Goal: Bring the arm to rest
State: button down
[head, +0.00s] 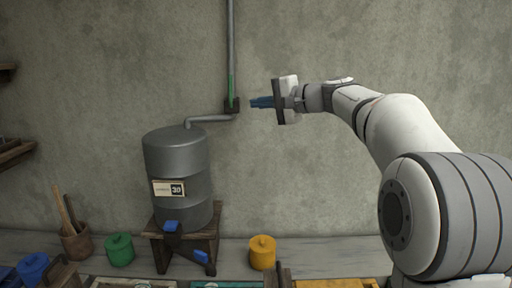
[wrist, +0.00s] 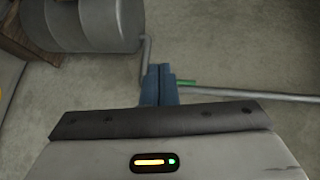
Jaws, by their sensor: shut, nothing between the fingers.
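My gripper (head: 254,102) is at the end of my arm, which reaches in from the right in the head view. Its blue fingers are shut with nothing between them. They point left at a dark valve block (head: 232,104) with a green handle (head: 230,88) standing upright along the pipe. A small gap shows between fingertips and block in the head view. In the wrist view the shut fingers (wrist: 158,72) appear in front of the pipe, and the green handle (wrist: 186,82) shows just right of them.
A grey drum (head: 180,165) stands on a wooden stand (head: 162,254), joined to the wall pipe (head: 231,40). Below are a green pot (head: 120,250), a yellow pot (head: 262,253) and a blue pot (head: 33,268). Wooden shelves (head: 12,152) are at far left. The wall above my arm is clear.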

jog(key=s+d+f+n+g+h, duration=0.2)
jog(key=s+d+f+h, duration=0.2)
jog(key=s+f, duration=0.6)
jog(key=s+d+f+n+g+h, duration=0.1)
jog(key=s+d+f+h, duration=0.3)
jog(key=s+f, duration=0.7)
jog(key=s+d+f+n+g+h, duration=0.2)
jog(key=s+d+f+h, duration=0.3)
jog(key=s+f, duration=0.5)
jog(key=s+d+n, duration=0.1)
jog(key=s, duration=0.4)
jog(key=shift+f+g, duration=0.3)
jog(key=shift+s, duration=0.15)
